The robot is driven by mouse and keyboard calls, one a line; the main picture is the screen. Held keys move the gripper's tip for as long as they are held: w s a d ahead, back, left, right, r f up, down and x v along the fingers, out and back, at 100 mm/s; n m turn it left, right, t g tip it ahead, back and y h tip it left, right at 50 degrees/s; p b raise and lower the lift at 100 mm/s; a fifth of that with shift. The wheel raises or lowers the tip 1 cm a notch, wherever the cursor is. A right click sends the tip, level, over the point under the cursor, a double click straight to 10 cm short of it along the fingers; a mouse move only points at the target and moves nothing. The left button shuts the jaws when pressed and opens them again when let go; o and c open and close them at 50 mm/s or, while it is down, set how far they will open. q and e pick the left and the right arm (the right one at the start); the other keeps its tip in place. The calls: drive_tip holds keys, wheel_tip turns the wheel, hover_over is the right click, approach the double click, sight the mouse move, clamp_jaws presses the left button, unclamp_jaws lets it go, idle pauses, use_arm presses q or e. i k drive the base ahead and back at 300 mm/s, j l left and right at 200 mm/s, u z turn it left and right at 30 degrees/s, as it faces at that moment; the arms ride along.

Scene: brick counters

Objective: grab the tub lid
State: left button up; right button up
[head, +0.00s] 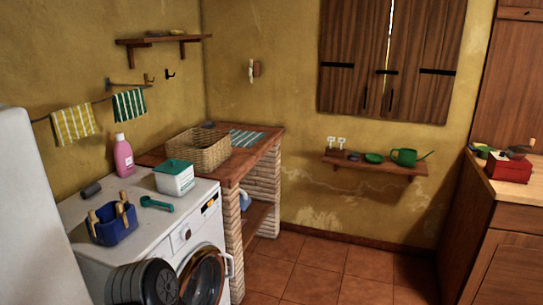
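A white tub (175,184) stands upright on top of the white washing machine (205,200), towards its back right. Its green tub lid (173,168) sits on top of the tub. Neither of my grippers shows in the head view, so their distance from the lid cannot be seen.
A green scoop (157,203) lies just in front of the tub. A blue caddy (115,226) with wooden-handled items stands front left, and a pink bottle (123,156) behind. A wicker basket (203,157) sits on the brick counter. The floor (320,270) at right is clear.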

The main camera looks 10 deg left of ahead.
sight(172, 166)
drive_tip(key=i+u, duration=0.1)
drive_tip(key=i, duration=0.5)
drive_tip(key=i+l+u, duration=0.1)
drive_tip(key=i, duration=0.55)
drive_tip(key=i+l+u, duration=0.1)
drive_tip(key=i, duration=0.5)
drive_tip(key=i+l+u, duration=0.2)
drive_tip(key=i+u, duration=0.2)
drive_tip(key=i+l+u, duration=0.8)
